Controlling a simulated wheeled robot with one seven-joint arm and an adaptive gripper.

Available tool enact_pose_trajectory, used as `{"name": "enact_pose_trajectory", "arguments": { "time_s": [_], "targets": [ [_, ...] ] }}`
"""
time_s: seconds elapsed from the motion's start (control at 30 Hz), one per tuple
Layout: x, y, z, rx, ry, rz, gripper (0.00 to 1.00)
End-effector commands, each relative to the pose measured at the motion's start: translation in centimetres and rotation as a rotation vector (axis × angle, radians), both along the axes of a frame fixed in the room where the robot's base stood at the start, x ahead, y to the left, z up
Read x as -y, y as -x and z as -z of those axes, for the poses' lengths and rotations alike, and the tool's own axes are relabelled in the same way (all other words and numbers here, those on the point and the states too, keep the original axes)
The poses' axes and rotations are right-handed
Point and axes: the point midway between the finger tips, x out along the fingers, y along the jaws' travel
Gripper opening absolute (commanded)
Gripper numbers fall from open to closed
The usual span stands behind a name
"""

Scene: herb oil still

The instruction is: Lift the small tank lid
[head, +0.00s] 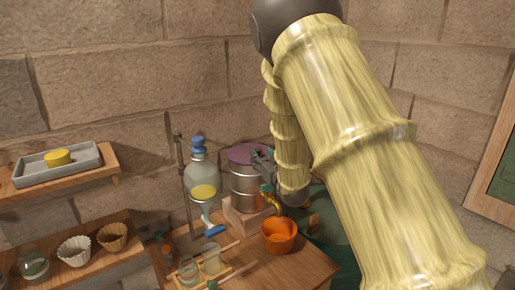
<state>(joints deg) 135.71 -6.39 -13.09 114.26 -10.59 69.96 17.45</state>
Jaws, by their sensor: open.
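A metal tank (245,186) stands on a wooden block in the corner of the table, with a purple lid (240,152) on top. My gripper (261,161) is at the right side of the lid, its dark fingers overlapping the lid's right edge in the picture. It is open, and I see nothing held in it. I cannot tell whether a finger touches the lid. The lid's right part and any handle on it are hidden behind the gripper.
A glass separator (203,174) with a blue stopper hangs on a stand just left of the tank. An orange pot (279,236) stands below a brass tap (270,200). Small jars (211,259) are in front. Wooden shelves (62,173) hold a tray and cups at left. Brick walls close the corner.

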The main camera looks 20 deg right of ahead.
Motion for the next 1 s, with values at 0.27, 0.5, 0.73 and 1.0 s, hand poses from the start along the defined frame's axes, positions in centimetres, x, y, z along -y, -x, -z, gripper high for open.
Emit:
{"name": "enact_pose_trajectory", "arguments": {
  "time_s": [0.27, 0.5, 0.73, 1.0],
  "targets": [
    [-0.1, -4.0, -0.2, 0.000, -0.001, 0.003, 0.47],
    [-0.2, -5.6, 0.0, -0.001, 0.000, 0.003, 0.47],
    [-0.2, -5.7, 0.0, 0.000, -0.001, 0.003, 0.47],
    [-0.2, -5.7, 0.0, 0.000, -0.001, 0.003, 0.13]
  ]
}}
